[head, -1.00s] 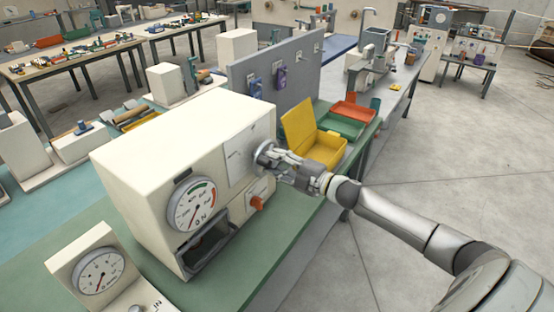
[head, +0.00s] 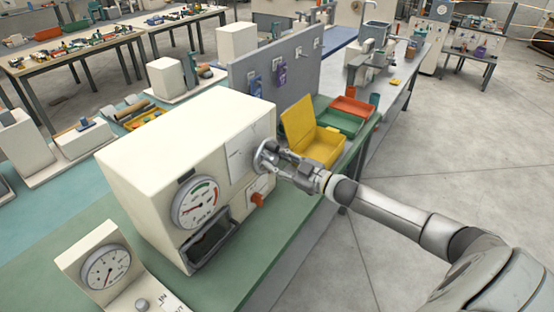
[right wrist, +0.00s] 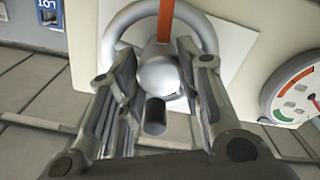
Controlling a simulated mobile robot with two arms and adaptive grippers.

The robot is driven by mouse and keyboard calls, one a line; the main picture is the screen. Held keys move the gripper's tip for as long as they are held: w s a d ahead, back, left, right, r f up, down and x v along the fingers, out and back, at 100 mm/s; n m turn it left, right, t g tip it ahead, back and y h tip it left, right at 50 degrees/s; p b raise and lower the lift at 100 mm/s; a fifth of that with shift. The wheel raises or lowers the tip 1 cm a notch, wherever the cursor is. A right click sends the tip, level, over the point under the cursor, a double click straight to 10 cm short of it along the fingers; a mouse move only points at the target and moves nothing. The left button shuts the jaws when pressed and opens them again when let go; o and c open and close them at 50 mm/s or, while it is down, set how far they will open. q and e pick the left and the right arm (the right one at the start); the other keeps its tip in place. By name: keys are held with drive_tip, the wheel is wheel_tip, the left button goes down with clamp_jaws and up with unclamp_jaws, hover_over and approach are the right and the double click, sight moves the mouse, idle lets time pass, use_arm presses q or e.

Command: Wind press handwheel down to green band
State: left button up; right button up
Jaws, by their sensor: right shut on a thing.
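The press is a cream box with a silver handwheel (head: 263,157) on its front. In the right wrist view the handwheel (right wrist: 119,34) has a round rim, a domed hub and an orange stripe at the top. My right gripper (head: 279,163) is at the handwheel. My left gripper is not in view.
An orange-red knob (head: 257,200) sits below the handwheel. A yellow open box (head: 323,147), a green tray (head: 341,122) and a red tray (head: 353,107) stand behind my right gripper. A smaller gauge (head: 106,267) stands at the lower left. The floor at right is clear.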

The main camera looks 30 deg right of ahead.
drive_tip(key=shift+m, duration=0.6)
drive_tip(key=shift+f, duration=0.1)
drive_tip(key=o, duration=1)
drive_tip(key=shift+v, duration=6.05)
